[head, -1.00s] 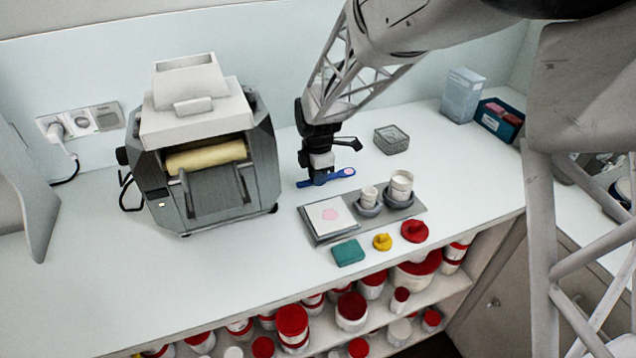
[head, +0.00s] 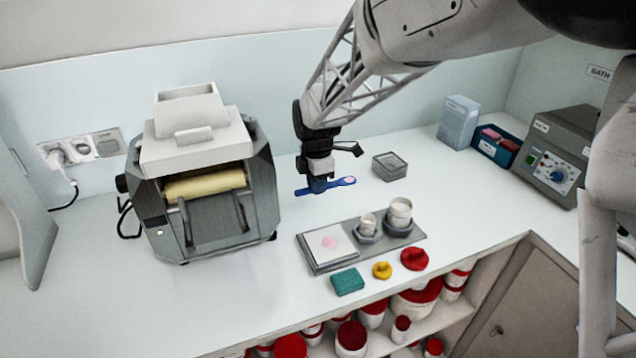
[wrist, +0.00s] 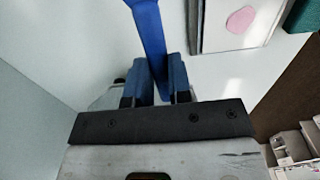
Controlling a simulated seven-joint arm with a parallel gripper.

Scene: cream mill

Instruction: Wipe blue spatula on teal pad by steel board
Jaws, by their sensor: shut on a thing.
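My gripper (head: 319,186) is shut on the handle of a blue spatula (head: 342,182), whose rounded head points right and carries a pale pink smear. It is behind the steel board (head: 374,244), apart from it; its exact height is unclear. The wrist view shows the spatula (wrist: 150,32) between the fingers (wrist: 157,82), with its head cut off by the top edge. The teal pad (head: 347,281) lies flat in front of the board's left part; its corner shows in the wrist view (wrist: 306,14).
On the board are a white tile (head: 320,252) with a pink blob and two white jars (head: 400,211) in grey holders. Yellow (head: 382,270) and red (head: 414,259) lids lie beside the pad. A wire basket (head: 390,166) stands behind, the mill (head: 205,180) left.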

